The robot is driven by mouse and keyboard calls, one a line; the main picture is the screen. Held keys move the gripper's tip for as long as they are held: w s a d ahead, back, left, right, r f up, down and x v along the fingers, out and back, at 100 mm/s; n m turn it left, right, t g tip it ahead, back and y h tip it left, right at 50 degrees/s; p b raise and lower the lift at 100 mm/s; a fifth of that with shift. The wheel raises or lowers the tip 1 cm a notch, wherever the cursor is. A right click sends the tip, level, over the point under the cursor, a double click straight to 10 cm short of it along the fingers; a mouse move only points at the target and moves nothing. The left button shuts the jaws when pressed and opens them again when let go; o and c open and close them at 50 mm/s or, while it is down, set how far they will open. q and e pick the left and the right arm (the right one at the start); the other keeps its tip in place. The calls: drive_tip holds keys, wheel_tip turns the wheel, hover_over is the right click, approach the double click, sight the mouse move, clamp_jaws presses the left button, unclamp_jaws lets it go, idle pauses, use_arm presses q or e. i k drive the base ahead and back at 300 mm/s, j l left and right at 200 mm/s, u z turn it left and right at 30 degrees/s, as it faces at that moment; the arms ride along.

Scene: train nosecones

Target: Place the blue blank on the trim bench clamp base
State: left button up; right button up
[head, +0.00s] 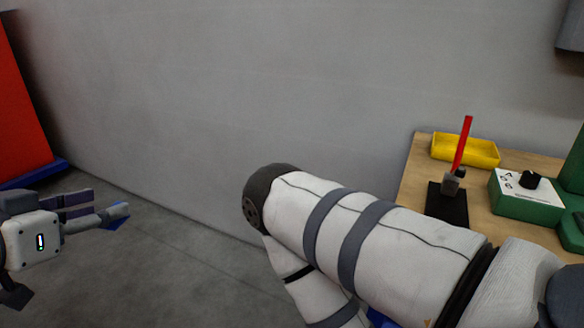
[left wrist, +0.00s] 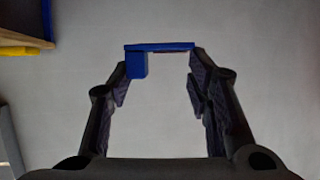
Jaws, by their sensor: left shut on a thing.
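My left gripper (head: 118,212) is at the far left of the head view, away from the bench. It is shut on the blue blank, a small part of which (head: 117,223) shows at the fingertips. In the left wrist view the blue blank (left wrist: 165,46) is a thin bar with a square block at its left end, spanning the fingertips (left wrist: 160,72). On the bench at the right, a black clamp base (head: 447,204) carries a small grey clamp with an upright, slightly tilted red lever (head: 463,143). My right gripper is out of view.
The wooden bench (head: 412,178) also bears a yellow tray (head: 465,150) and a green box with a white top and black knob (head: 525,195). My right arm crosses the middle and lower right. A red panel (head: 18,105) stands far left. Open floor lies between.

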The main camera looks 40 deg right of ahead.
sight(448, 214)
drive_tip(key=i+z, duration=0.15)
drive_tip(key=z, duration=0.25)
drive_tip(key=i+z, duration=0.15)
drive_tip(key=z, duration=0.25)
drive_tip(key=i+z, duration=0.15)
drive_tip(key=z, duration=0.25)
drive_tip(key=i+z, duration=0.15)
drive_tip(key=z, duration=0.25)
